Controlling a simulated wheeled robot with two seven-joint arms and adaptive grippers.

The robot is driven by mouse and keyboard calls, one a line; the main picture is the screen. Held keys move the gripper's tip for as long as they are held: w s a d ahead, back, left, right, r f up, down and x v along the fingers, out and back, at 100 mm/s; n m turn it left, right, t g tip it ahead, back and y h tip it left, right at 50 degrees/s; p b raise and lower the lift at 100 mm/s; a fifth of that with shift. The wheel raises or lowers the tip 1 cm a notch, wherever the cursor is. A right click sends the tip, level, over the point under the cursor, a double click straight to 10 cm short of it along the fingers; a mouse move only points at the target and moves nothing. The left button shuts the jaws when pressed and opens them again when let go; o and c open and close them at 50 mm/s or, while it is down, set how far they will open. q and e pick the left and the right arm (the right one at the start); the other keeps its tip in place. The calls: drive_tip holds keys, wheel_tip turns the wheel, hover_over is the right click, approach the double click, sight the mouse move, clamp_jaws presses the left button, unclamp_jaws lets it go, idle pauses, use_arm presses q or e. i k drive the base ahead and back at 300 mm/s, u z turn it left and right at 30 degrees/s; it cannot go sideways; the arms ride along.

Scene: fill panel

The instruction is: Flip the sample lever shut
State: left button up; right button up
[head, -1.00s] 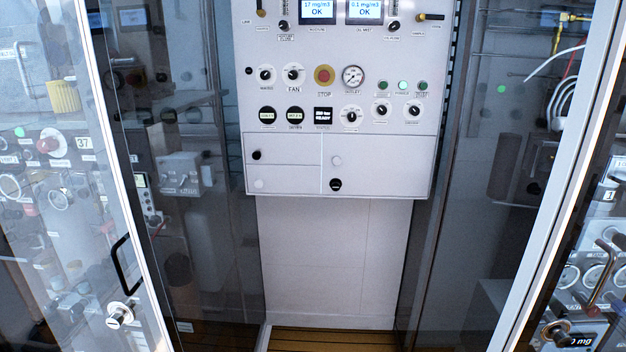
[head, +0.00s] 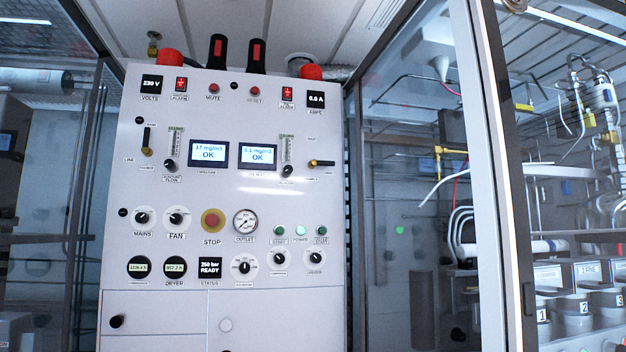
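Two small levers with brass fittings sit on the white fill panel (head: 230,110) in the head view. The left lever (head: 147,140) has a black handle standing upright, with a label at its lower left reading LINE. The right lever (head: 322,163) lies level, its dark handle pointing right and its brass end at the left. The other small labels around both levers are too blurred to read surely, so I cannot tell which one is the sample lever. Neither of my grippers is in view.
Two lit displays (head: 233,155) reading OK sit between the levers. A red stop button (head: 212,220), a round gauge (head: 246,222) and several knobs are lower down. A glass door with a white frame (head: 490,180) stands at the right. Nothing blocks the panel's front.

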sight(314, 162)
drive_tip(key=u, duration=0.05)
drive_tip(key=k, duration=0.65)
drive_tip(key=z, duration=0.25)
drive_tip(key=i, duration=1.1)
drive_tip(key=u, duration=0.4)
drive_tip(key=i, duration=1.45)
drive_tip(key=u, duration=0.75)
